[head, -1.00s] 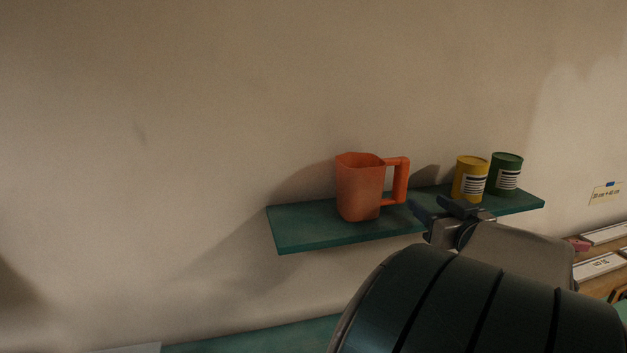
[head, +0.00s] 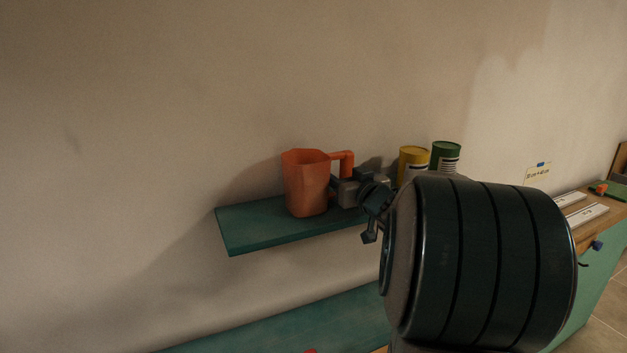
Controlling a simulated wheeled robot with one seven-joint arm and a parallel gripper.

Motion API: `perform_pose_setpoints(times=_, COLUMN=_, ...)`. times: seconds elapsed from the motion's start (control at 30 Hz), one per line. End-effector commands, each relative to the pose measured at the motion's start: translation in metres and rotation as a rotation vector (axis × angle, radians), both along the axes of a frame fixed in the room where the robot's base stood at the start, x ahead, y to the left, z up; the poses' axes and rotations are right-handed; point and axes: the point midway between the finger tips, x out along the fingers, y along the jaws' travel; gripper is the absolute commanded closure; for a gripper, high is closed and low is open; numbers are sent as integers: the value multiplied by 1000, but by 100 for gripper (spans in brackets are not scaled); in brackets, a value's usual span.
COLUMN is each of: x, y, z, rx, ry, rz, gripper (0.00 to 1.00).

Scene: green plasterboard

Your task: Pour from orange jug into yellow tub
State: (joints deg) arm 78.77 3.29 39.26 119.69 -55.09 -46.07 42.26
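The orange jug (head: 305,184) stands upright on a green wall shelf (head: 262,226), its handle (head: 346,161) on the right side. My gripper (head: 345,187) is at the handle, level with its lower part. My own arm hides part of the gripper, and I cannot tell whether its fingers are closed on the handle. No yellow tub shows; a yellow can with a striped label (head: 412,161) stands on the shelf to the right of the jug, partly hidden by my arm.
A green can (head: 445,156) stands beside the yellow one. A lower green surface (head: 290,322) runs below the shelf, with a bit of something red at the bottom edge. A wooden-topped bench (head: 580,214) is at the right. The wall left of the shelf is bare.

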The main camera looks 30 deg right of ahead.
Motion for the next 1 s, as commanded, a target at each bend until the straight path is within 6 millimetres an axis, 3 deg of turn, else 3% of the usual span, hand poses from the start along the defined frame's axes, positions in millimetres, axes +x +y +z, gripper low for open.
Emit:
perform_pose_setpoints(times=0.3, x=5, y=0, z=0, rx=0, ry=-1, rz=0, gripper=52)
perform_pose_setpoints(times=0.47, x=4, y=0, z=0, rx=0, ry=-1, rz=1, gripper=96)
perform_pose_setpoints(times=0.5, x=4, y=0, z=0, rx=0, ry=-1, rz=1, gripper=100)
perform_pose_setpoints(times=0.83, x=5, y=0, z=3, rx=0, ry=-3, rz=1, gripper=100)
perform_pose_setpoints(times=1.0, x=5, y=1, z=14, rx=-2, ry=-3, rz=2, gripper=100)
